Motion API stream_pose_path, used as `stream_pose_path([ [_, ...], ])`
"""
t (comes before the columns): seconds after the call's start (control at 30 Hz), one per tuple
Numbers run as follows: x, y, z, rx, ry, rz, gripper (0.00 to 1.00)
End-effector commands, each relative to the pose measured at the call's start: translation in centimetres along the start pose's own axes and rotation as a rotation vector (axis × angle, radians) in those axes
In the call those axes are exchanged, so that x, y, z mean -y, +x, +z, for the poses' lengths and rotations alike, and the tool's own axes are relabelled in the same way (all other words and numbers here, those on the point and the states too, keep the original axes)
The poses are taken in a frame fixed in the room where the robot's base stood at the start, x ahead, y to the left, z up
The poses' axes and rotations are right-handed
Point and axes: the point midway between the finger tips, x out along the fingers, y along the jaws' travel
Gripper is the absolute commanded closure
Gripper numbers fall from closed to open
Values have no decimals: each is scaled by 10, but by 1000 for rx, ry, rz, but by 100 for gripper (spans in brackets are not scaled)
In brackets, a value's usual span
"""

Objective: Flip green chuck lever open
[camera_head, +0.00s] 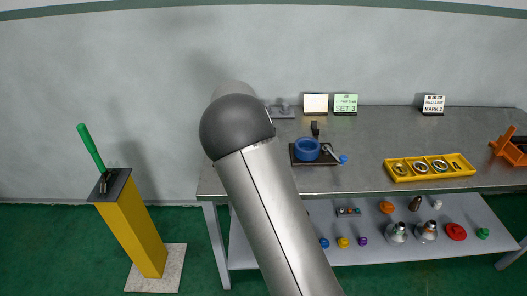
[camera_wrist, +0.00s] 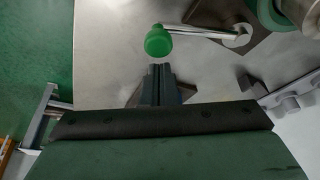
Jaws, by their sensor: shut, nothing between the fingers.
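In the wrist view, a green ball knob (camera_wrist: 158,41) sits at the end of a silver lever rod (camera_wrist: 200,32). The rod runs right to a round pivot (camera_wrist: 237,36) on a dark plate. Part of a green-and-silver chuck (camera_wrist: 272,14) shows at the top right, cut off by the picture edge. My gripper (camera_wrist: 160,70) is shut and empty, its fingertips just below the knob in the picture. I cannot tell whether they touch. In the head view, my arm hides the green chuck and my gripper.
A blue chuck (camera_head: 307,149) with a blue-knobbed lever stands on the steel table (camera_head: 370,130). A yellow tray (camera_head: 430,167) with rings lies to its right. An orange vise (camera_head: 510,146) is at the far right. A yellow pedestal (camera_head: 131,228) with a green-handled lever (camera_head: 90,147) stands at the left.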

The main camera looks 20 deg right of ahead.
Motion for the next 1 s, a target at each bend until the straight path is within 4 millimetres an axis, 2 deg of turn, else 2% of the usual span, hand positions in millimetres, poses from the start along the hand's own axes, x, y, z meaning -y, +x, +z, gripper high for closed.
stream_pose_path([
  [0.17, -2, 5, -33, -1, 3, 0, 100],
  [0.4, 1, -52, -30, -1, -4, -5, 100],
  [0.6, 2, -84, -29, 0, -3, -4, 100],
  [0.8, 1, -95, -30, 0, -2, -2, 100],
  [1.0, 1, -95, -30, 0, -2, -1, 100],
])
